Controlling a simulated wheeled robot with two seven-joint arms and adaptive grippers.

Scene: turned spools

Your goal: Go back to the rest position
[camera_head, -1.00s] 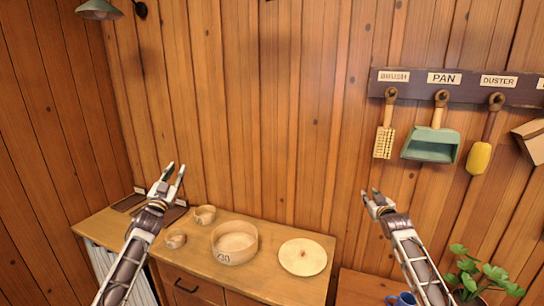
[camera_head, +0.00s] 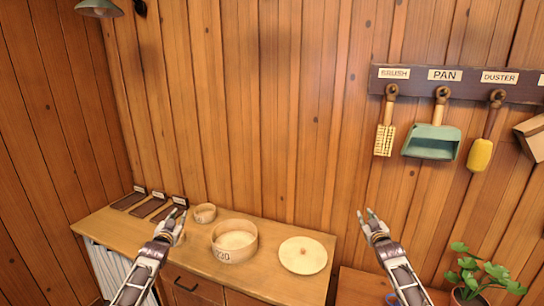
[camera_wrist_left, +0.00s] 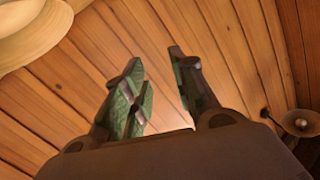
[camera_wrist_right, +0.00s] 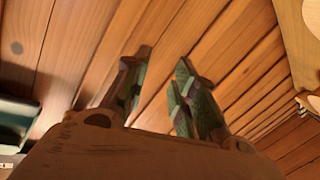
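My left gripper (camera_head: 177,218) is raised in front of the left part of the wooden cabinet. In the left wrist view its fingers (camera_wrist_left: 160,95) stand apart with nothing between them. My right gripper (camera_head: 370,216) is raised right of the cabinet, in front of the plank wall. In the right wrist view its fingers (camera_wrist_right: 158,92) are apart and empty. Neither gripper appears to touch anything. The left gripper and forearm hide part of the cabinet top.
On the cabinet top (camera_head: 280,232) are a large round wooden box (camera_head: 234,252), a small round cup (camera_head: 205,213), a round lid (camera_head: 303,255) and several dark labelled trays (camera_head: 150,207). A plant (camera_head: 478,275) stands at lower right. A brush, dustpan (camera_head: 431,143) and duster hang on the wall.

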